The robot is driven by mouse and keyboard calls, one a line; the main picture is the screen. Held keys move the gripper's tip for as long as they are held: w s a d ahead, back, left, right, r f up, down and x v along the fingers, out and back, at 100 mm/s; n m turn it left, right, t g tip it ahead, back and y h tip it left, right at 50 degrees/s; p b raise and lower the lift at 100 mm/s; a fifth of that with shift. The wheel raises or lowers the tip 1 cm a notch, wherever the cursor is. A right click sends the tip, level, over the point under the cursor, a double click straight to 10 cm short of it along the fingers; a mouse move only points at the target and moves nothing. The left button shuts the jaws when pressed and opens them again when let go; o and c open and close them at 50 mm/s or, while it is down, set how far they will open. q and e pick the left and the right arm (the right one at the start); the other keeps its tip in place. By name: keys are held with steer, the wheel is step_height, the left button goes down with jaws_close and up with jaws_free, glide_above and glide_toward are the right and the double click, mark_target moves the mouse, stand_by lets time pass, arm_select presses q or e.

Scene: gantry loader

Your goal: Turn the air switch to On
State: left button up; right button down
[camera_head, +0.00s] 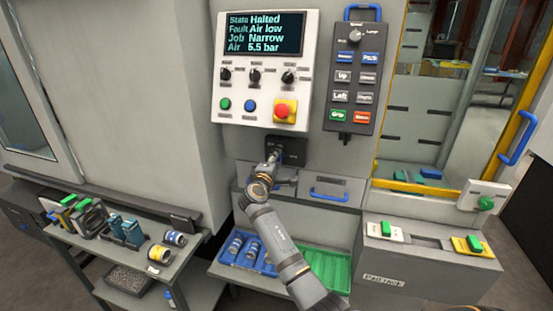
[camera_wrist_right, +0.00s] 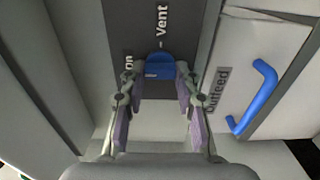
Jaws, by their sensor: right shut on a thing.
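The air switch is a blue knob (camera_wrist_right: 160,66) on a dark plate (camera_head: 293,146) below the control panel. In the right wrist view the word Vent stands above the knob and the word On to its lower left. I cannot tell clearly which word the knob points to. In the head view the right gripper (camera_head: 273,158) is against the plate and hides the knob. The panel screen (camera_head: 264,34) reads Halted, Air low, Narrow and 5.5 bar. My left gripper is out of view.
A drawer with a blue handle (camera_head: 328,195) is right of the plate. A pendant (camera_head: 355,80) hangs beside the panel. Below are a blue bin (camera_head: 228,261) with cylinders and a green tray (camera_head: 338,268). A side table (camera_head: 190,250) with parts stands at left.

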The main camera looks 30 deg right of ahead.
stand_by(0.3)
steer(key=c, duration=1)
jaws_free()
steer(key=shift+o, duration=0.2)
steer(key=v, duration=0.7)
steer(key=shift+s+a, duration=0.15)
steer(key=shift+s, duration=0.05)
